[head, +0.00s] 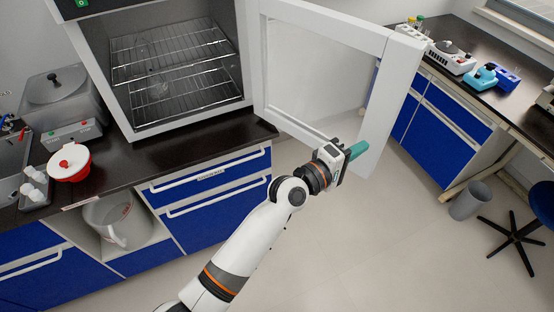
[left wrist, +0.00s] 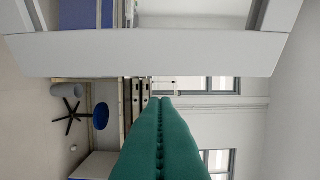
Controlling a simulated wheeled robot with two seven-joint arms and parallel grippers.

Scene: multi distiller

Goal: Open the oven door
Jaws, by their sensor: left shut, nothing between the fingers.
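The oven (head: 150,133) stands on the dark counter at the upper left, with wire racks (head: 170,50) and an object too small to make out inside. Its white-framed door (head: 385,95) stands wide open, swung out to the right, with a glass pane in it. My left gripper (head: 357,150) is shut and empty, its teal fingers at the lower outer part of the door frame. In the left wrist view the shut fingers (left wrist: 160,102) point past the white door frame (left wrist: 150,53). Whether they touch the door I cannot tell. My right gripper is not in view.
A red-and-white container (head: 69,162) and a grey appliance (head: 60,95) stand on the counter left of the oven. A side bench (head: 460,85) with lab devices, a grey bin (head: 469,201) and a stool (head: 512,235) are at right. The floor (head: 370,240) between is clear.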

